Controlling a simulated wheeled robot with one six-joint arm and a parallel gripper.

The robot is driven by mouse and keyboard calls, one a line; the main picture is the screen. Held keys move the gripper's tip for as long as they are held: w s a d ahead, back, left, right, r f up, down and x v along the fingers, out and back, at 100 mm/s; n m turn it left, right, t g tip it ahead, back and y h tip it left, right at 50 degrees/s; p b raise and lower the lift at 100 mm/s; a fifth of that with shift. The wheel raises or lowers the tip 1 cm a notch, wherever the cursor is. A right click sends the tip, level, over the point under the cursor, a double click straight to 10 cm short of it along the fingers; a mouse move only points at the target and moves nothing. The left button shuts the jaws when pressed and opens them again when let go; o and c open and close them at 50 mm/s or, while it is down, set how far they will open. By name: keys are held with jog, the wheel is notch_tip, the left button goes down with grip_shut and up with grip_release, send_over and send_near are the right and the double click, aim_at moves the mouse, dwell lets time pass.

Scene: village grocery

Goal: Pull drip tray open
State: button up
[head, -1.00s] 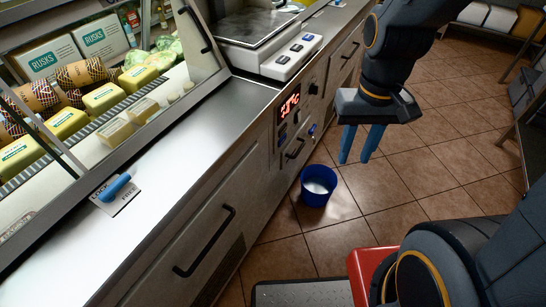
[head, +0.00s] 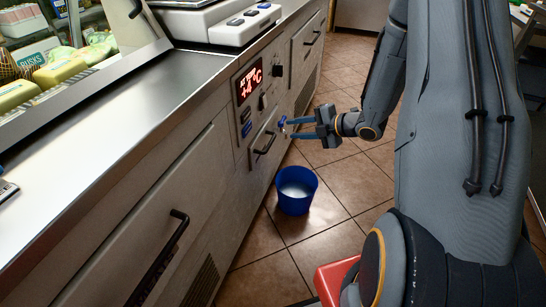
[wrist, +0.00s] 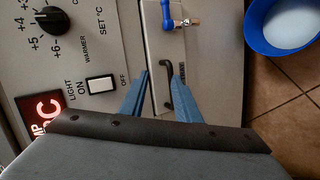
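The drip tray front (head: 262,150) is a small pale panel low in the counter face, with a black bar handle (head: 265,143). It looks flush with the counter. In the wrist view the panel (wrist: 205,75) stands sideways, and its handle (wrist: 168,90) shows between my blue fingertips. My gripper (head: 290,127) points left at the counter, close to the panel. Its fingers (wrist: 161,70) are apart, one on each side of the handle. I cannot tell whether they touch it.
A blue-handled brass tap (wrist: 173,23) sits on the panel, close to the fingers. A blue bucket (head: 296,190) with pale contents stands on the tiled floor below. A larger drawer handle (head: 160,258) sticks out nearer me.

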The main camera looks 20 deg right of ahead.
jog(key=s+a+f+n+y+b, duration=0.2)
jog(key=s+f+n+y+b, duration=0.1)
jog(key=f+n+y, duration=0.2)
jog(key=b+x, duration=0.1)
jog(key=x, duration=0.6)
jog(key=shift+f+g+b, duration=0.25)
jog(key=shift+g+b, duration=0.05)
jog(key=shift+b, duration=0.05)
jog(key=shift+s, duration=0.15)
grip_shut()
